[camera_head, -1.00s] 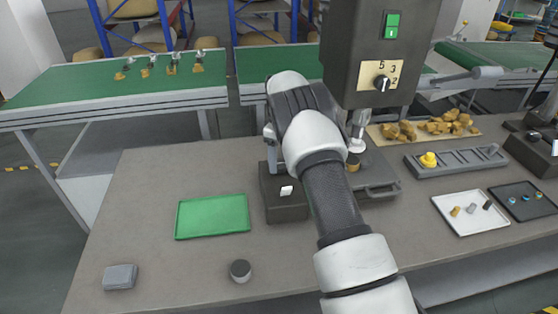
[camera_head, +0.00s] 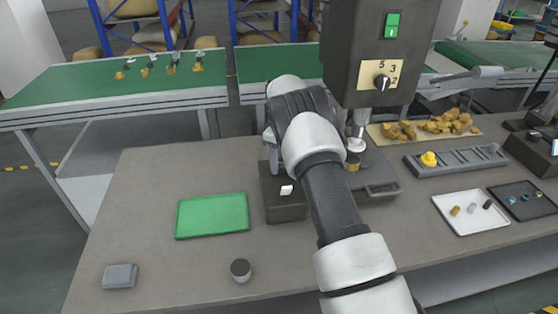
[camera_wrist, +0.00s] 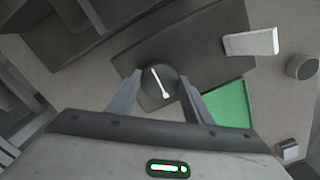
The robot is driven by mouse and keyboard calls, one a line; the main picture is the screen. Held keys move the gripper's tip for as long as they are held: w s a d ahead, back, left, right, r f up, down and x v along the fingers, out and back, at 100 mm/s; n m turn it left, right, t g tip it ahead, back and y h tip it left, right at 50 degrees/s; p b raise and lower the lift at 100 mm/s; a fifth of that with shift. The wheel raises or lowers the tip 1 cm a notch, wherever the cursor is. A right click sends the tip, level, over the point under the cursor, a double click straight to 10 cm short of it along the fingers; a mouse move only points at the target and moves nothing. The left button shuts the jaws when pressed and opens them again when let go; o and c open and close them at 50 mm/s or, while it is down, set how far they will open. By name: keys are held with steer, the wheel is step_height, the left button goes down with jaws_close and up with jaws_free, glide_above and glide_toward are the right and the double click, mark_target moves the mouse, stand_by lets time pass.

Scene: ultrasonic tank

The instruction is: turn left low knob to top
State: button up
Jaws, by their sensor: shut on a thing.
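A round dark knob (camera_wrist: 159,84) with a white pointer line sits on a dark box in the wrist view. The line slants from upper left to lower right in that picture. My gripper (camera_wrist: 160,88) has one finger on each side of the knob and is shut on it. The dark box (camera_wrist: 195,48) lies under the knob; in the head view the box (camera_head: 286,208) stands on the table, partly behind my arm. The knob and my fingertips are hidden by my arm in the head view. A white piece (camera_head: 286,190) shows on the box.
A green tray (camera_head: 212,216) lies left of the box. A dark round piece (camera_head: 240,270) and a grey block (camera_head: 120,276) sit near the front edge. A drill-like machine (camera_head: 370,50) stands right of my arm. The left front table is mostly clear.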

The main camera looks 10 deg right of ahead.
steer(key=m+b, duration=0.1)
steer(key=m, duration=1.2)
steer(key=shift+b, duration=0.4)
steer(key=m, duration=0.5)
steer(key=shift+a+m, duration=0.1)
steer(key=shift+m, duration=0.3)
steer(key=m, duration=0.4)
steer(key=shift+m, duration=0.4)
steer(key=o, duration=1)
steer(key=shift+o, duration=0.2)
